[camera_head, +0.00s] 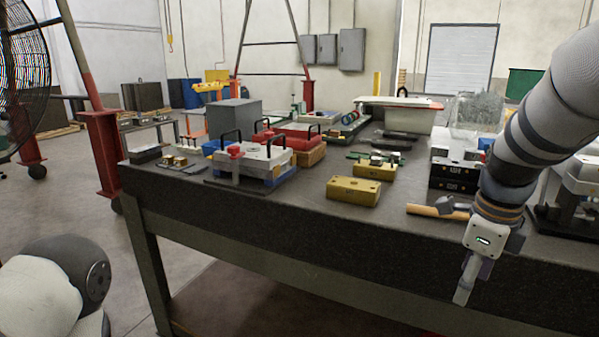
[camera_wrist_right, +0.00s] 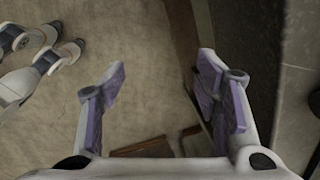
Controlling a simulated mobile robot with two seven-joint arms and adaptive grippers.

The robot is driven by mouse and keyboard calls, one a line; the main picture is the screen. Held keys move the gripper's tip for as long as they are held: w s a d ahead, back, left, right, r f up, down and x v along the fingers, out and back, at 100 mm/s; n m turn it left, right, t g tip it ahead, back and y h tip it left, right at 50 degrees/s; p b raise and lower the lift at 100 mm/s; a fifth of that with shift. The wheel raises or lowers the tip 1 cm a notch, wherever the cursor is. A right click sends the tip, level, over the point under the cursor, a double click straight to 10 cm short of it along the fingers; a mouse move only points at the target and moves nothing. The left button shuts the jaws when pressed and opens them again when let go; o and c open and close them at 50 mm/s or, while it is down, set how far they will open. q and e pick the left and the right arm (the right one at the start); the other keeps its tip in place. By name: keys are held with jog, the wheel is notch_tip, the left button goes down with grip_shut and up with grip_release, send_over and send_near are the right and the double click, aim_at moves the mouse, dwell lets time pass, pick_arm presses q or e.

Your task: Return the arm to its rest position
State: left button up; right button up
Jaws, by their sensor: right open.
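My right arm comes in from the upper right in the head view. Its gripper (camera_head: 468,277) hangs in front of the table's front edge, pointing down. In the right wrist view the two purple-padded fingers of the right gripper (camera_wrist_right: 157,92) stand wide apart with nothing between them. The floor shows below them. My left gripper is not in view; only a rounded white and dark part of my own body shows at the lower left of the head view.
The dark workbench (camera_head: 300,222) holds yellow mould blocks (camera_head: 353,191), a white-and-blue mould base (camera_head: 250,160) with handles, a red one (camera_head: 297,136), black blocks (camera_head: 455,173) and a wooden-handled hammer (camera_head: 430,211). The bench's side (camera_wrist_right: 257,60) is close right of the right gripper. Open floor (camera_head: 60,205) lies left.

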jog(key=s+f+n+g+h, duration=0.1)
jog(key=s+f+n, duration=0.7)
jog(key=f, duration=0.4)
jog(key=s+f+n+g, duration=0.1)
jog(key=s+f+n, duration=0.5)
jog(key=s+f, duration=0.45)
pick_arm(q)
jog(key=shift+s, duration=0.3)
pick_arm(e)
jog(key=s+a+f+n, duration=0.2)
jog(key=s+n, duration=0.4)
jog(key=s, duration=0.3)
jog(key=s+a+f+n+g+y, duration=0.1)
jog(key=s+a+f+n, duration=0.2)
jog(key=s+n, duration=0.3)
jog(key=s+a, duration=0.1)
jog(key=s, duration=0.3)
jog(key=shift+a+f+n, duration=0.2)
jog(key=shift+a+n, duration=0.1)
